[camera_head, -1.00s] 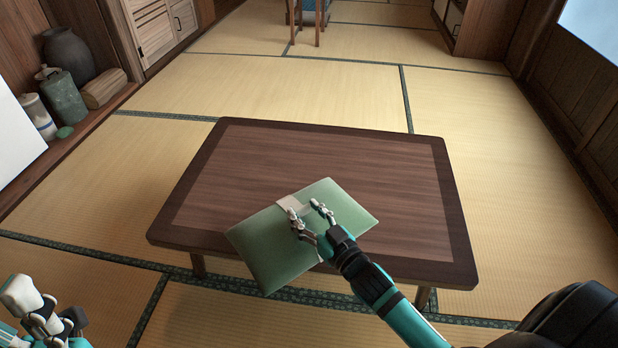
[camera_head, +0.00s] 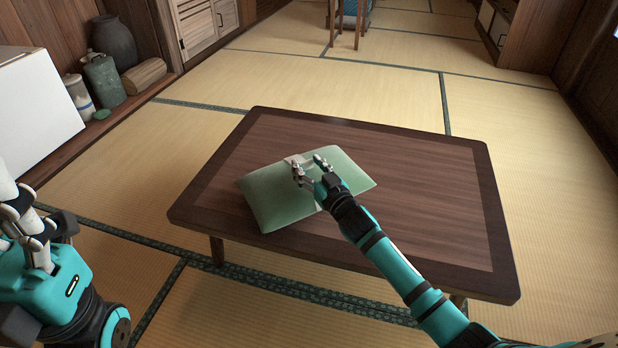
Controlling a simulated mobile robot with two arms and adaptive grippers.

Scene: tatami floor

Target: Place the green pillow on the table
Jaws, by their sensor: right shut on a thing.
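The green pillow (camera_head: 278,196) is a flat, pale green rectangle with a light band across its middle. In the head view it appears over the near left part of the dark wooden table (camera_head: 420,180). I cannot tell whether it touches the tabletop or is held just above it. My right gripper (camera_head: 310,168) is shut on the pillow at the light band and hides part of it. My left gripper (camera_head: 22,215) is at the left edge of the view, away from the table; its fingertips are partly cut off, so its opening is unclear.
The right half of the tabletop is clear. A white box (camera_head: 38,115) stands at the left, near several jars and a dark vase (camera_head: 113,42). A wooden chair (camera_head: 350,22) is at the back. Tatami floor around the table is free.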

